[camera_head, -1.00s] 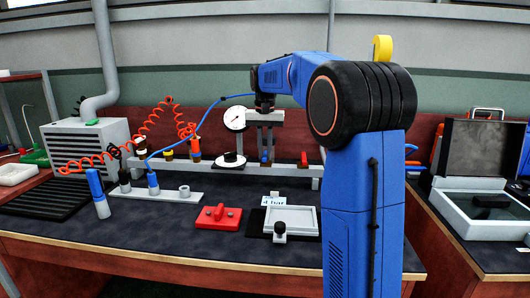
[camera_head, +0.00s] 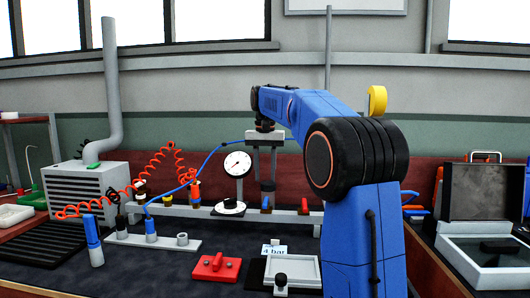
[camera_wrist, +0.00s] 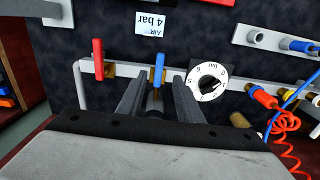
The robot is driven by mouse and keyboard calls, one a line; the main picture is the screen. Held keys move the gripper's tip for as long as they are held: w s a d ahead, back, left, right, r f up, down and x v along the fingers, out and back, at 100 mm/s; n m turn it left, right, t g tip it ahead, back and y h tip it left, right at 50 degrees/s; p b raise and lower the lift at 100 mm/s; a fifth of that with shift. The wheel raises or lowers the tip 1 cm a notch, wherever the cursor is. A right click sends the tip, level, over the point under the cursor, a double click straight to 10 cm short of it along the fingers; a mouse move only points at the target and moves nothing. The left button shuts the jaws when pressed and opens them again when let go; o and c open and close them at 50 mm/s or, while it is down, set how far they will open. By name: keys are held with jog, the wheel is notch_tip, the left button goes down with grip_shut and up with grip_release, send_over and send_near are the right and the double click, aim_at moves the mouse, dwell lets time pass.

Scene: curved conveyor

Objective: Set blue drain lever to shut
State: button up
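The blue lever (camera_head: 266,203) stands on the grey pipe rail behind the worktable's middle. In the wrist view the blue lever (camera_wrist: 158,66) lies crosswise to the rail. My gripper (camera_head: 264,178) points down over it, its fingertips apparently a little above the lever. In the wrist view my gripper (camera_wrist: 159,80) has its two fingers apart, with the lever showing in line with the gap just beyond the tips. Nothing is held. The lever's base is partly hidden.
A red lever (camera_head: 304,206) stands on the same rail, also crosswise. A white dial (camera_head: 229,208) and a round gauge (camera_head: 237,164) are on the other side. Red coiled hoses (camera_head: 120,195) and a blue hose lie left. A red block (camera_head: 215,267) sits in front.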

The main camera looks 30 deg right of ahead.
notch_tip(320, 180, up, 8)
dwell(0.4)
dwell(0.4)
